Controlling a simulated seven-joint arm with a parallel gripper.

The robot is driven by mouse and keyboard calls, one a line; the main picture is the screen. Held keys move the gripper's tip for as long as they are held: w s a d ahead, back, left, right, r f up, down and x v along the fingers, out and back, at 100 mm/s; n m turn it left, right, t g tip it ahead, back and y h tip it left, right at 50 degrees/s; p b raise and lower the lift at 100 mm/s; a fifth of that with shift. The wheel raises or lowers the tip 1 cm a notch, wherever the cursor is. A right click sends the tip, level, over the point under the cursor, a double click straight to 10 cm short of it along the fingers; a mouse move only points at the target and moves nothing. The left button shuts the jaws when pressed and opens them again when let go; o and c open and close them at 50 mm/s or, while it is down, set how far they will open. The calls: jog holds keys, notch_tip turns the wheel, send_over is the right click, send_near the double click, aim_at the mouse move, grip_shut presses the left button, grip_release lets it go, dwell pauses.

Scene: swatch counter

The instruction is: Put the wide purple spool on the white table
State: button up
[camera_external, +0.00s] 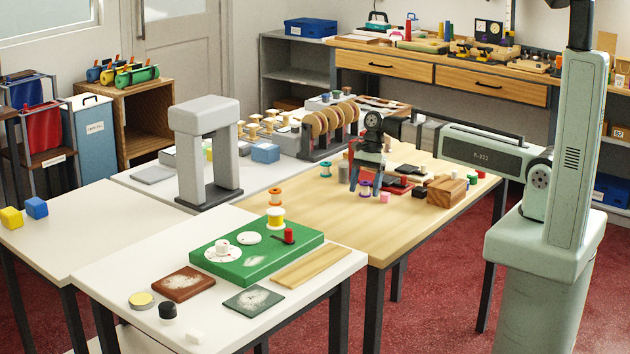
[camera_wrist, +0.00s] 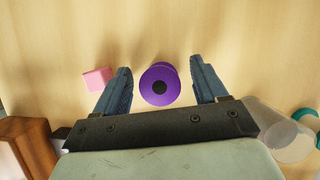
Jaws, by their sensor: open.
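The purple spool (camera_wrist: 160,85) stands on the wooden table, seen from above in the wrist view with its dark centre hole. It lies between the two blue fingers of my gripper (camera_wrist: 160,65), with a gap on each side. In the external view my gripper (camera_external: 365,191) points down over the wooden table, open, and the small purple spool (camera_external: 364,187) shows between its fingers. The white table (camera_external: 112,262) in front holds a green board; more white tabletop (camera_external: 75,212) lies to the left and behind. I cannot tell the spool's height from above.
A pink block (camera_wrist: 97,79) lies just left of the left finger. A brown wooden block (camera_wrist: 24,145) is at lower left. A pale cylinder (camera_wrist: 278,122) sits at lower right.

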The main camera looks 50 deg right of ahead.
aim_at(365, 183)
jog(key=c, duration=1.2)
jog(key=shift+r, duration=0.1)
jog(key=shift+r, duration=4.95)
